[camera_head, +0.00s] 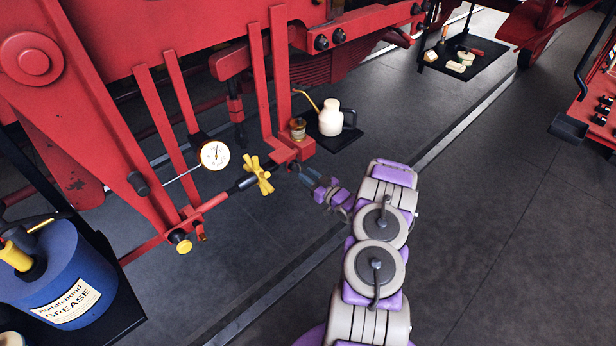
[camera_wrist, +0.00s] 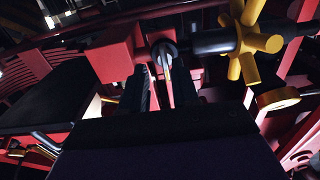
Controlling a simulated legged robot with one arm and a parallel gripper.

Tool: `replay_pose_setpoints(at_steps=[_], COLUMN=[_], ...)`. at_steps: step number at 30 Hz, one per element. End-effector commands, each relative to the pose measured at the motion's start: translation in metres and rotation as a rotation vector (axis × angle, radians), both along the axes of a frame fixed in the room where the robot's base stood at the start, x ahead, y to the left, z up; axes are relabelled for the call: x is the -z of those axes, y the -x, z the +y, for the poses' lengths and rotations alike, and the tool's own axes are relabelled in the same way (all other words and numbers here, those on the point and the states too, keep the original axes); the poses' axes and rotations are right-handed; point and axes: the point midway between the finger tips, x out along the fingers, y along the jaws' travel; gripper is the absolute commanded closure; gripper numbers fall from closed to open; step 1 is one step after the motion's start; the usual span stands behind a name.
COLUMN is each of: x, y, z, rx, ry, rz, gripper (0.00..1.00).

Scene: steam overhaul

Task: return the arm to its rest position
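My purple and grey arm reaches up from the bottom of the head view. My gripper (camera_head: 306,176) is at its end, close to the red bracket below the brass cup (camera_head: 298,129). In the wrist view my gripper (camera_wrist: 175,95) shows as two dark fingers standing apart. A round grey pin end with a thin rod (camera_wrist: 163,55) lies in line with the gap between them, by a red block (camera_wrist: 118,52). I see nothing clamped; whether the fingertips touch the bracket is unclear.
A yellow handwheel (camera_head: 259,175) and a dial gauge (camera_head: 214,155) are left of my gripper. A cream oil can (camera_head: 331,118) stands on a dark mat behind it. A blue grease drum (camera_head: 62,278) is at lower left. The floor right of my arm is clear.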

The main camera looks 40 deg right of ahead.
Motion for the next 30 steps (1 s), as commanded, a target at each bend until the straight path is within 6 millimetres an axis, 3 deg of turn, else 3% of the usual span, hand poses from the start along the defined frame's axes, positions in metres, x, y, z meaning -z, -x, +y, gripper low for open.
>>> replay_pose_setpoints(at_steps=[8, 22, 30], x=[-0.003, -0.005, -0.006], y=[-0.001, -0.03, -0.032], z=[0.004, 0.008, 0.011], rx=[-0.001, -0.002, -0.001], ry=[0.005, 0.003, 0.004], rz=[0.0, -0.002, -0.001], gripper=[0.7, 0.7, 0.7])
